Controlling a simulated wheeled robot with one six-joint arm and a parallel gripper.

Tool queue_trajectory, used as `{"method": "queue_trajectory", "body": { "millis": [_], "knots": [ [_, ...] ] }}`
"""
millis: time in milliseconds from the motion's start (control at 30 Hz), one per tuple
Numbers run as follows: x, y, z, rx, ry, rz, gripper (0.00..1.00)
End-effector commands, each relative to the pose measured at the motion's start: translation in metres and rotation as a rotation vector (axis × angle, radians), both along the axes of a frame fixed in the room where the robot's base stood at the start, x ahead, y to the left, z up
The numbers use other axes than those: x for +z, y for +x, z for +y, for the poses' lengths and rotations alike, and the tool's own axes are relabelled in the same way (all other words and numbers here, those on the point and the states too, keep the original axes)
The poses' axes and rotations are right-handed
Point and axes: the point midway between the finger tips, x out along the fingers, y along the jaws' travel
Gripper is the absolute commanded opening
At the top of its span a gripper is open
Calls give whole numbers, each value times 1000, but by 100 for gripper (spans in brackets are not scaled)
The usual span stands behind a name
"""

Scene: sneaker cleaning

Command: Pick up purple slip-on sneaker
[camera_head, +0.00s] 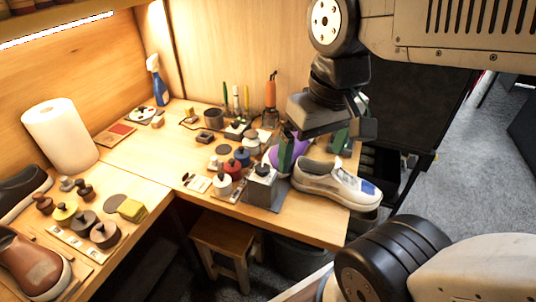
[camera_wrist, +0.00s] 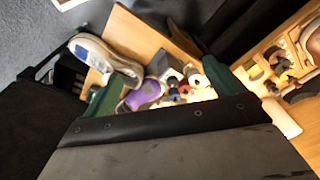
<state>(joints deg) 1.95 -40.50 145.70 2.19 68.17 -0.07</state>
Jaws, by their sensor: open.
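The purple slip-on sneaker (camera_head: 270,160) stands on the workbench, partly hidden behind a green finger of my gripper (camera_head: 312,157). In the wrist view the purple sneaker (camera_wrist: 145,92) shows between the two green fingers, nearer the left one. My gripper is open, with its fingers pointing down above the bench and apart from each other. Nothing is held between them. I cannot tell whether a finger touches the purple shoe. A white and grey sneaker (camera_head: 338,186) with a blue patch stands close to the right; it also shows in the wrist view (camera_wrist: 102,58).
Orange-handled and other upright tools (camera_head: 270,90) stand behind. A paper towel roll (camera_head: 60,135) and brown shoe (camera_head: 33,262) are at left. The bench's front edge (camera_head: 300,234) is near.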

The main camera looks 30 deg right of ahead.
Motion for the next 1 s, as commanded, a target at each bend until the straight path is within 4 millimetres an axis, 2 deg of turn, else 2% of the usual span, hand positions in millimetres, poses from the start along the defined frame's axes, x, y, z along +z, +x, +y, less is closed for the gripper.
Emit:
{"method": "queue_trajectory", "body": {
  "millis": [133,267,367,500,600,733,867,1000],
  "knots": [
    [-12,48,-6,-134,99,5,94],
    [-30,103,-26,-305,204,-13,94],
    [-50,142,-51,-454,273,-33,94],
    [-86,188,-98,-671,345,-65,94],
    [-112,209,-132,-808,374,-86,94],
    [-139,224,-167,-939,394,-106,94],
    [-155,229,-185,-1007,400,-114,94],
    [-168,234,-187,-1025,402,-117,94]
  ]
}}
